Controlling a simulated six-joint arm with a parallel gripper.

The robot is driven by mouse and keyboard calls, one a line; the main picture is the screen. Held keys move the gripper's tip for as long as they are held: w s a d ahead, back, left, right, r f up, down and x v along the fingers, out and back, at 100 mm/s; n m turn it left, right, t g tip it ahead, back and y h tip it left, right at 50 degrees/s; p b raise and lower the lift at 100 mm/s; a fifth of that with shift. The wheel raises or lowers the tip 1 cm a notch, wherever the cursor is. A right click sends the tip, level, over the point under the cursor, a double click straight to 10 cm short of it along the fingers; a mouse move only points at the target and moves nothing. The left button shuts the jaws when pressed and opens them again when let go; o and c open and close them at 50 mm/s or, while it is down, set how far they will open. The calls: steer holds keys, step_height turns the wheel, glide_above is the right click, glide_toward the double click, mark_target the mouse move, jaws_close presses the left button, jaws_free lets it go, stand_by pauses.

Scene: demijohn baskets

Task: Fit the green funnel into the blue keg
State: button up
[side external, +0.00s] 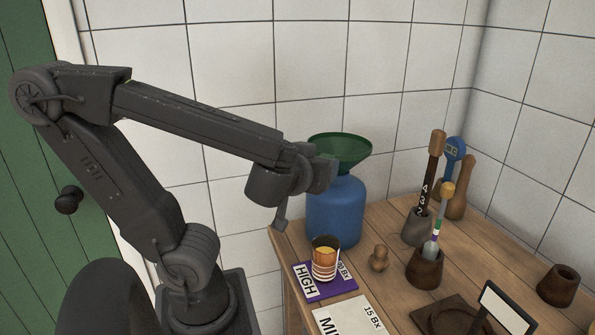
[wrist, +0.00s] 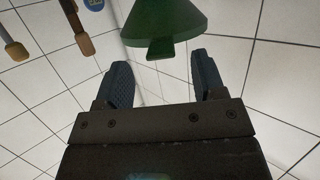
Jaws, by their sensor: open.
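The blue keg (side external: 336,212) stands upright at the back left of the wooden table. The green funnel (side external: 341,150) is at the keg's top, wide mouth up. Its lower end is hidden, so I cannot tell how deep it sits. In the wrist view the funnel (wrist: 166,18) shows at the top, with a small green tab (wrist: 160,49) pointing toward my jaws. My gripper (wrist: 160,60) is open, its two dark fingers apart and empty, with the tab just beyond and between the tips. In the side view my gripper (side external: 325,173) is beside the funnel, in front of the keg's shoulder.
A striped glass (side external: 325,258) stands on a purple HIGH card (side external: 304,283), near a white card (side external: 350,315). A small wooden knob (side external: 379,259), dark holders with upright tools (side external: 425,268), an empty dark cup (side external: 558,285) and a framed sign (side external: 505,312) fill the right. Tiled walls close the back.

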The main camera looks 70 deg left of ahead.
steer(key=v, duration=0.8)
steer(key=shift+s+d, duration=0.2)
steer(key=shift+s, duration=0.05)
stand_by(0.4)
